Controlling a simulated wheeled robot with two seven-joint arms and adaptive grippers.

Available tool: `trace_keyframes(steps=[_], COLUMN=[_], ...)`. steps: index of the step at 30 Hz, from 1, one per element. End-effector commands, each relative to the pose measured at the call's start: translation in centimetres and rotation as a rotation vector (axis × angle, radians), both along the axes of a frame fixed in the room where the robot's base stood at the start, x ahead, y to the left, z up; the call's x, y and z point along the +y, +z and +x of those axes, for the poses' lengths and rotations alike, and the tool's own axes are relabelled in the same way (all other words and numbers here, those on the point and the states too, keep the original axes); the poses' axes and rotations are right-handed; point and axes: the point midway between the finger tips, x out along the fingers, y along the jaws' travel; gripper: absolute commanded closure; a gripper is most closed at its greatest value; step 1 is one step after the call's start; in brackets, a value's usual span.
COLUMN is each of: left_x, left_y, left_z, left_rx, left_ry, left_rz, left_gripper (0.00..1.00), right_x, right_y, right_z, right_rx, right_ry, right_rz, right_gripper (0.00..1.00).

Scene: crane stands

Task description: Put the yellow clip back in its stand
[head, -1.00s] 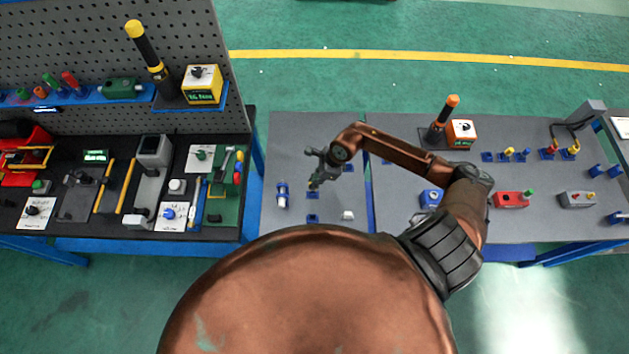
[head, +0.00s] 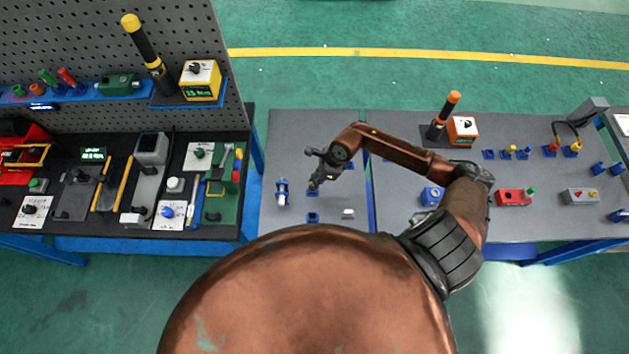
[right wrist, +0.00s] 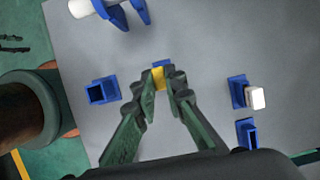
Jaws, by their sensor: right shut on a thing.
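My right gripper (head: 314,185) is low over the grey table, and its fingers (right wrist: 165,88) are shut on the yellow clip (right wrist: 158,76) in the right wrist view. A blue stand (right wrist: 159,64) shows directly beyond the clip, at its far end. The fingers hide part of the clip and stand, and I cannot tell how deep the clip sits in it. In the head view the clip is too small and covered to make out well. My left gripper is not in view.
An empty blue stand (right wrist: 103,91) is to the left. A blue holder with a white cylinder (head: 282,192) stands nearby. A blue stand with a white block (right wrist: 256,98) and another blue stand (right wrist: 247,134) are to the right. A small white piece (head: 348,213) lies near the front edge.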

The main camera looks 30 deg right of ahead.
Motion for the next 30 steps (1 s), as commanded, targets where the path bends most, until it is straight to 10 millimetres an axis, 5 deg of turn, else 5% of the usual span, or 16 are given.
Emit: trace_keyframes(steps=[10, 11, 19, 30], left_x=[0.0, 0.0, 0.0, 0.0], left_y=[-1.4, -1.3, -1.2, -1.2], left_z=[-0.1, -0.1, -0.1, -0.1], left_rx=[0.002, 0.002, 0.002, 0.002], left_ry=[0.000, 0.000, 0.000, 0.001], left_rz=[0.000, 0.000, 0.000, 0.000], left_gripper=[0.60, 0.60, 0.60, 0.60], right_x=[0.0, 0.0, 0.0, 0.0], right_y=[-1.5, -1.4, -1.3, -1.3], right_z=[0.0, 0.0, 0.0, 0.0], right_rx=[0.000, 0.000, -0.001, -0.001], right_ry=[0.000, 0.000, 0.000, 0.000], right_rz=[0.000, 0.000, 0.001, 0.001], right_gripper=[1.00, 0.88, 0.69, 0.69])
